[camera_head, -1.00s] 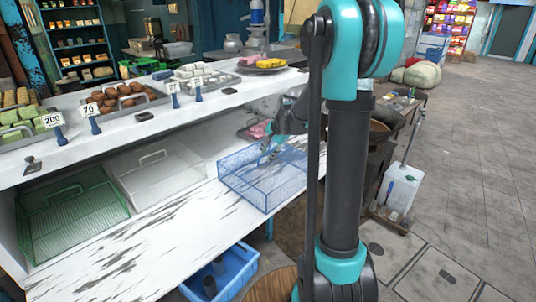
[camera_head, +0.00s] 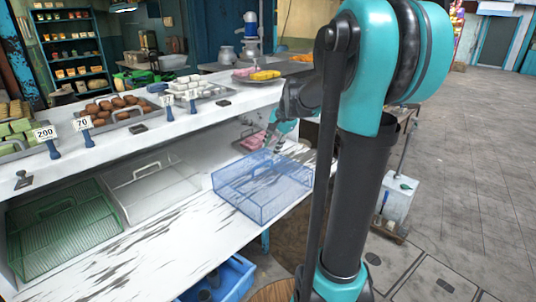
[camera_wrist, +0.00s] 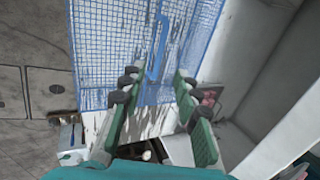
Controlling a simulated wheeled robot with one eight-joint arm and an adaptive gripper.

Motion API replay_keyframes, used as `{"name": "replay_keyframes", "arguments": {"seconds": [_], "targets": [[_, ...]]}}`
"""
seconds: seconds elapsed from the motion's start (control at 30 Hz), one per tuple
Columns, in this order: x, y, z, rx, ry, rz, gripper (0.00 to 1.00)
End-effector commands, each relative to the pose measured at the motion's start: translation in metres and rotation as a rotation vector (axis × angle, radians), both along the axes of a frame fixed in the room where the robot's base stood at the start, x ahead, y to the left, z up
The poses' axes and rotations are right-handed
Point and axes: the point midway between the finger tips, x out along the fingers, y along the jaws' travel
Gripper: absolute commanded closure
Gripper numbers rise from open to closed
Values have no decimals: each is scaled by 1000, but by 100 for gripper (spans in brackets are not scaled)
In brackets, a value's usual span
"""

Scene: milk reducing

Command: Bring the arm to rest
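My gripper (camera_head: 272,145) is above the far edge of the blue wire basket (camera_head: 262,188) on the lower shelf, and it looks small and partly merged with the background there. In the wrist view my gripper (camera_wrist: 158,76) shows two green fingers with dark pads, spread apart with nothing between them. The blue basket (camera_wrist: 105,50) and its handle lie beyond the fingertips, apart from them as far as I can tell. My teal and black arm stands tall at the middle right of the head view.
A green wire basket (camera_head: 62,235) and a white one (camera_head: 155,190) stand left of the blue basket. Trays of food with price tags (camera_head: 82,124) line the upper counter. A blue crate (camera_head: 235,278) is below the shelf. Open floor (camera_head: 465,160) is on the right.

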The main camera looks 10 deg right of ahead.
Motion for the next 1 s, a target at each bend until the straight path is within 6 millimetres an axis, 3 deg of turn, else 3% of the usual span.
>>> {"name": "replay_keyframes", "arguments": {"seconds": [0.13,0.23,0.37,0.5,0.7,0.83,1.0], "targets": [[-10,-1,2,-15,-6,22,68],[-36,0,-14,-66,-26,99,68],[-96,1,-53,-191,-66,285,68],[-169,-2,-100,-344,-107,512,68],[-244,-9,-149,-500,-135,756,68],[-264,-13,-162,-544,-140,826,68],[-268,-13,-165,-555,-142,842,68]]}}
